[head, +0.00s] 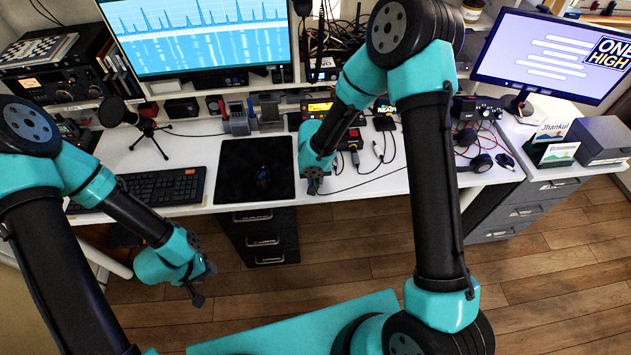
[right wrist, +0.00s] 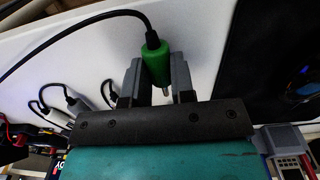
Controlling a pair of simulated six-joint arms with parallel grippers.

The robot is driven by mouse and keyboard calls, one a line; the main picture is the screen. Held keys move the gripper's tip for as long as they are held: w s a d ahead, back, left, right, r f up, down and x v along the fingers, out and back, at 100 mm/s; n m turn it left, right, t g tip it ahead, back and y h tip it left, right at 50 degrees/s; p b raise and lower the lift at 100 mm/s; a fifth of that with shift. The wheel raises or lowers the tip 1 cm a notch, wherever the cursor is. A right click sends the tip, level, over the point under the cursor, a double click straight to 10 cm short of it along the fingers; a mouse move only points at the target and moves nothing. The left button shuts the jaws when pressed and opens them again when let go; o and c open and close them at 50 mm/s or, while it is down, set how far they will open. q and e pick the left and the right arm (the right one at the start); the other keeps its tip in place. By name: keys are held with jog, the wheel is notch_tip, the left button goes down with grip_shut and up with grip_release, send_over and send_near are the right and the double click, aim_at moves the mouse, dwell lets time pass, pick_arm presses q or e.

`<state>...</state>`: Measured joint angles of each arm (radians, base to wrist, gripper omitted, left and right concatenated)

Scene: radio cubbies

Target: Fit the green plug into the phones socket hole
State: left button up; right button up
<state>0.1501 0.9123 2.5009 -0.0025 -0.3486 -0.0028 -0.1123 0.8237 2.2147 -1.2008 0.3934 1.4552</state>
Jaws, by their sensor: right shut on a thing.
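The green plug (right wrist: 155,60) is between the fingers of my right gripper (right wrist: 155,75) in the right wrist view. Its metal tip points down in that view and a black cable runs from its other end. In the head view my right gripper (head: 315,187) is low over the front edge of the white desk; it is shut on the plug. A radio with an orange display (head: 320,107) stands at the back of the desk, partly behind my right arm. I cannot make out the phones socket hole. My left gripper (head: 198,288) hangs in front of the desk, away from the plug; its opening is unclear.
A black mouse pad (head: 254,171) lies left of my right gripper, with a keyboard (head: 160,187) further left. Several cables with plugs (head: 379,150) lie on the desk to its right. A microphone on a tripod (head: 148,135) stands at the back left.

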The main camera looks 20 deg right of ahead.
jog(key=shift+w+d, duration=0.15)
jog(key=shift+w, duration=0.85)
jog(key=shift+w+d, duration=0.1)
jog(key=shift+w, duration=0.85)
jog(key=shift+w+d, duration=0.2)
jog(key=shift+w, duration=0.85)
jog(key=shift+w+d, duration=0.15)
jog(key=shift+w, duration=0.9)
dwell(0.4)
jog(key=o, duration=1)
jog(key=shift+r, duration=0.1)
jog(key=r, duration=1.7)
jog(key=shift+a+r, duration=0.15)
jog(key=shift+a, duration=0.05)
